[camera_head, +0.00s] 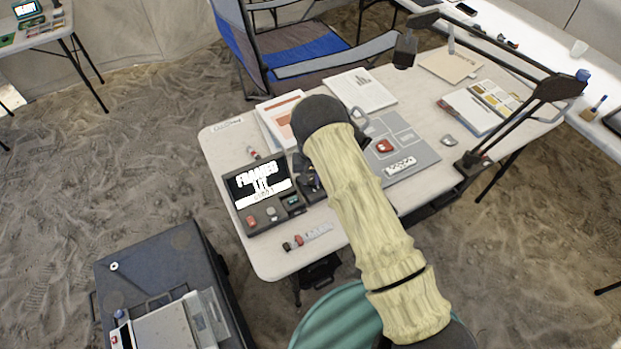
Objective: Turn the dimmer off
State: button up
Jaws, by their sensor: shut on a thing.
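My arm in its pale sleeve reaches over the table from the lower right, and its dark rounded joint hides part of the tabletop. Dark parts of my gripper (309,180) show just left of the sleeve, by the right edge of a dark panel. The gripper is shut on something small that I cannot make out. The dark panel (238,212) has a screen with white lettering, a red piece and a grey piece along its front. A small unit with a greenish face (292,203) sits at its right corner. I cannot tell which part is the dimmer.
A grey board (418,160) with a red item (384,146) lies right of my arm. A black jointed lamp (515,112) stands at the table's right. Papers (361,90) and an open book (484,106) lie behind. A dark case (160,262) stands on the sand at lower left.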

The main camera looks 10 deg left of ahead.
aim_at(311, 181)
jog(key=n+b, duration=0.3)
jog(key=n, duration=0.1)
jog(key=shift+f+n+b, duration=0.15)
jog(key=shift+n+b, duration=0.15)
jog(key=shift+n, duration=0.1)
jog(key=shift+n+b, duration=0.85)
jog(key=shift+n, duration=0.95)
jog(key=o, duration=1)
jog(key=shift+r, duration=0.2)
notch_tip(311, 181, up, 17)
jog(key=b, duration=0.2)
jog(key=shift+r, duration=0.2)
